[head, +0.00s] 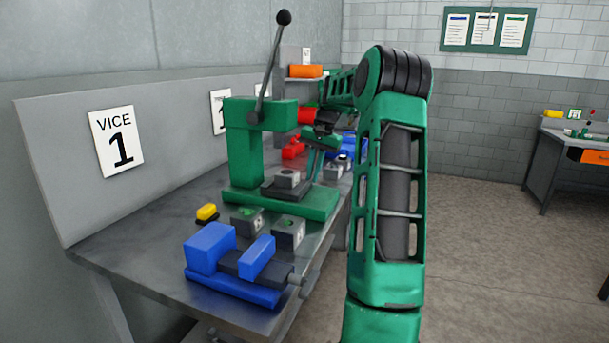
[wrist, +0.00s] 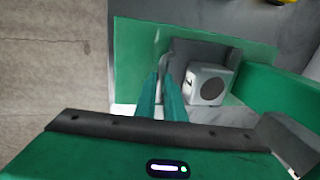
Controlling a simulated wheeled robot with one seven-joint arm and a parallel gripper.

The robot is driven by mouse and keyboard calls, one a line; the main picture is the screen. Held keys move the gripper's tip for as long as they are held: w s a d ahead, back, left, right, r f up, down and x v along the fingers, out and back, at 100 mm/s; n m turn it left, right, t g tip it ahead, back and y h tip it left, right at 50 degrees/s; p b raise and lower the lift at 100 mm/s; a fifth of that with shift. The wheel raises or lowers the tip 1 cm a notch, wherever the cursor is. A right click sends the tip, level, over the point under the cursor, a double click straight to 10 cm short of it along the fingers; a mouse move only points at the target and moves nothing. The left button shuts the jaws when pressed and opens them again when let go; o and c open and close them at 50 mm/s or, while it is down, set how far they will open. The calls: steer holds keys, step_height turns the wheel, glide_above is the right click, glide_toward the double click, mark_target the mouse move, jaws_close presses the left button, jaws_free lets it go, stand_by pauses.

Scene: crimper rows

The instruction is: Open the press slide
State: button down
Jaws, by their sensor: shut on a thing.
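The green press (head: 242,150) stands on the metal bench with its black-knobbed lever raised. Its dark slide (head: 270,190) lies on the green base plate and carries a grey block (head: 287,178) with a round mark on top. The slide (wrist: 195,52) and block (wrist: 208,88) also show in the wrist view. My gripper (head: 312,178) reaches down at the slide's right side. In the wrist view, its green fingers (wrist: 166,82) are close together on the slide's edge beside the block. The fingers hide the exact gripped part.
A blue vice (head: 210,255) sits at the bench's near end. Two grey blocks (head: 247,220) (head: 288,232) and a yellow-and-black item (head: 206,213) lie before the press. Red and blue equipment stands behind it. Open floor (head: 480,240) lies to the right.

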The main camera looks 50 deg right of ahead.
steer(key=s+d, duration=0.5)
steer(key=s, duration=0.7)
steer(key=shift+s+d, duration=0.2)
steer(key=shift+s, duration=0.15)
steer(key=c, duration=1.8)
jaws_free()
steer(key=shift+c, duration=0.2)
step_height(320, 180, up, 11)
steer(key=s, duration=0.1)
steer(key=shift+s+d+f, duration=0.2)
steer(key=shift+s+d, duration=0.15)
